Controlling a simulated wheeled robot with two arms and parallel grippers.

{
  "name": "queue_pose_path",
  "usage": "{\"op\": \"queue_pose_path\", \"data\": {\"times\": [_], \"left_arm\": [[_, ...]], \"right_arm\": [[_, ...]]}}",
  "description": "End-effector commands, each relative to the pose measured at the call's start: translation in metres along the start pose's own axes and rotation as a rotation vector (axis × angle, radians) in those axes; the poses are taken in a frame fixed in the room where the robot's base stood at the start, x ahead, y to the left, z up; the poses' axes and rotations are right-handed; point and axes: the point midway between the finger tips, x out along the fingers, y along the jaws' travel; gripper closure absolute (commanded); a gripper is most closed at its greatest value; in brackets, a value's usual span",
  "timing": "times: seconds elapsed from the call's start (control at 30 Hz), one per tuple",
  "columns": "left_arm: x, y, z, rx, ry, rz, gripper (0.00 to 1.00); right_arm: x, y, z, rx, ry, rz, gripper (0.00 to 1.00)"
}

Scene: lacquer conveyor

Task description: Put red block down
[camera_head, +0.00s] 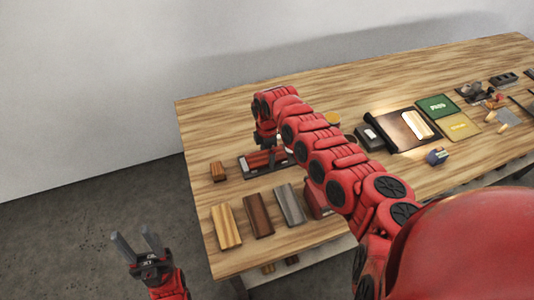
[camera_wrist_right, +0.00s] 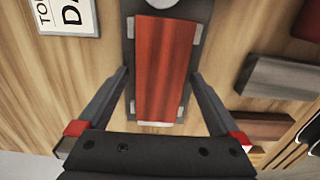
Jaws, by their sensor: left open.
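The red block (camera_wrist_right: 165,72), with a wood-like grain, lies flat in a dark holder (camera_wrist_right: 197,10) with pale corner pieces. In the head view the block (camera_head: 258,161) and the holder (camera_head: 243,167) show on the wooden table below my right gripper (camera_head: 265,138). In the right wrist view my right gripper (camera_wrist_right: 160,76) has its fingers on either side of the block, with visible gaps between fingers and block. My left gripper (camera_head: 136,243) is open and empty, off the table's front left side above the floor.
Three blocks, light wood (camera_head: 226,226), brown (camera_head: 258,215) and grey (camera_head: 290,204), lie in front of the holder. A small wooden block (camera_head: 218,171) lies to its left. A green panel (camera_head: 436,106) and a yellow panel (camera_head: 459,126) lie farther right. The table's back left is clear.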

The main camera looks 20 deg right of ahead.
Motion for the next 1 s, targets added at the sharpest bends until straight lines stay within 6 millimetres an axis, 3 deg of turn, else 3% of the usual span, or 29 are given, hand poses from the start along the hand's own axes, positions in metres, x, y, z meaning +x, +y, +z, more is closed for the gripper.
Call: {"op": "queue_pose_path", "data": {"times": [0.27, 0.7, 1.0], "left_arm": [[0.0, 0.0, 0.0, 0.0, 0.0, 0.0, 0.5], [-0.026, 0.001, 0.004, 0.0, 0.0, 0.0, 0.5], [-0.031, 0.002, 0.005, 0.0, 0.0, 0.0, 0.5]], "right_arm": [[-0.008, 0.0, 0.001, 0.002, 0.0, 0.0, 0.0], [-0.097, 0.002, 0.0, -0.001, -0.002, 0.006, 0.0], [-0.123, 0.0, 0.0, -0.001, 0.001, 0.001, 0.0]]}}
